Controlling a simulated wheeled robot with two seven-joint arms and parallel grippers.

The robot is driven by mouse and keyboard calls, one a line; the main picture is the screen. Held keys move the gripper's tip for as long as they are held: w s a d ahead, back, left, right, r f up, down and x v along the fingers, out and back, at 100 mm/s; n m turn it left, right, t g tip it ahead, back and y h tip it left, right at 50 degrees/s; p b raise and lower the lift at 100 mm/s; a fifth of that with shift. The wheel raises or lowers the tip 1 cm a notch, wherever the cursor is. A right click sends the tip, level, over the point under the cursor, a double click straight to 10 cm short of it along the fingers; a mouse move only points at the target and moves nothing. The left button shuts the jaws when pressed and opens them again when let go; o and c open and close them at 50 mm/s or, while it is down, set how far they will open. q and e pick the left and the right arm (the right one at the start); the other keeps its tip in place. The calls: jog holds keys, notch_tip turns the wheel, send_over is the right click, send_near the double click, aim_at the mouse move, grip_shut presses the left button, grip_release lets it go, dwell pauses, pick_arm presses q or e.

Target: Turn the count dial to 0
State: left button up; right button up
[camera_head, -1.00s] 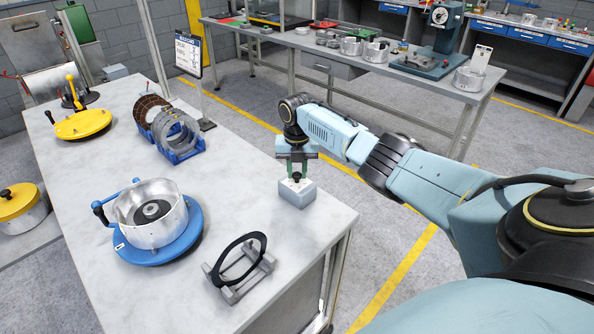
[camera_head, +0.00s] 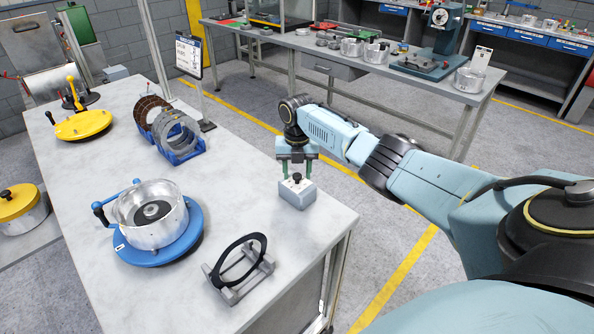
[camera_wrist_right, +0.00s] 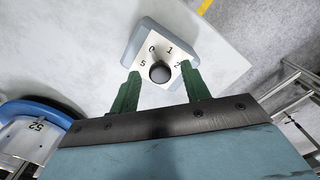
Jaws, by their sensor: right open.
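The count dial is a small grey box (camera_head: 297,195) on the near right corner of the white table, with a round black knob (camera_head: 297,178) on top. In the right wrist view, the knob (camera_wrist_right: 160,72) sits on a pale face plate with the figures 0, 1, 2 and 5 showing around it. I cannot tell for certain which figure the knob points to. My right gripper (camera_head: 297,173) is above the dial, pointing down. Its green fingers are open, one on each side of the knob, with gaps beside it. My left gripper is not in view.
A black ring on a grey stand (camera_head: 240,284) and a blue round fixture with a metal drum (camera_head: 190,241) stand left of the dial. Blue ring racks (camera_head: 183,154) and a yellow lid (camera_head: 83,125) lie farther back. The table's right edge is close to the dial.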

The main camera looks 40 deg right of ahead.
aim_at(297, 175)
notch_tip(297, 175, up, 13)
jog(key=shift+r, duration=0.2)
dwell(0.7)
